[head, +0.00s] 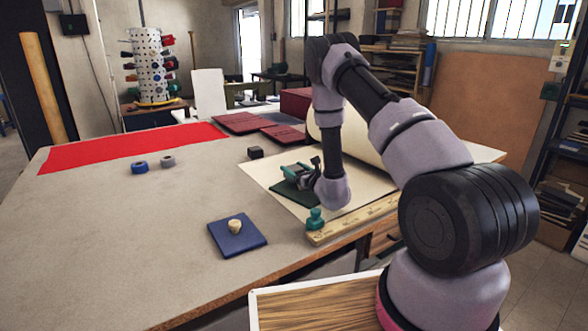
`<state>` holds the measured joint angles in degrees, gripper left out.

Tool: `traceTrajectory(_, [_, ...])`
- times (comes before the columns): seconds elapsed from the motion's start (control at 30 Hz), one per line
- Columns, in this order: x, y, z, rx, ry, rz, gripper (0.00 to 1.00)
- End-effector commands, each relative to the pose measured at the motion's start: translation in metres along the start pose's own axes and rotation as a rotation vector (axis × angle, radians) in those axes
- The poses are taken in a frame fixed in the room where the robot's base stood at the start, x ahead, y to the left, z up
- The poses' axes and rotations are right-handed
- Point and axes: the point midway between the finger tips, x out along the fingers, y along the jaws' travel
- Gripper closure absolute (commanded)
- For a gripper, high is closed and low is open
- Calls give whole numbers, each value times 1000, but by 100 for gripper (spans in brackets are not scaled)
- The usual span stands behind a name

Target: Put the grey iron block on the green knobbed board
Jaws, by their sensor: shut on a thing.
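The green knobbed board (312,202) lies on the cream sheet near the table's right side, partly covered by my gripper; its knob is hidden. A dark grey, nearly black block (255,152) sits on the table to the left of and beyond my gripper. It looks like the iron block, but it is too small to be sure.
A blue board (222,235) with a pale knob (236,226) lies nearer. A teal knobbed piece (315,220) stands by the wooden ruler (350,222). Blue (138,167) and grey (168,161) rolls, red cloth (110,148) and dark red covers (240,122) lie farther off. The table's left-middle is clear.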

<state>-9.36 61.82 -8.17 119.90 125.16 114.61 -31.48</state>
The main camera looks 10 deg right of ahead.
Motion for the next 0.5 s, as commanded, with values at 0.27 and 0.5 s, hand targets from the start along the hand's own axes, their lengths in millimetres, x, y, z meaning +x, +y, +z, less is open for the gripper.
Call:
traceTrajectory(0.27, [1, -1, -6, 1, -3, -1, 100])
traceTrajectory(0.5, [0, 0, -9, 0, 0, 0, 2])
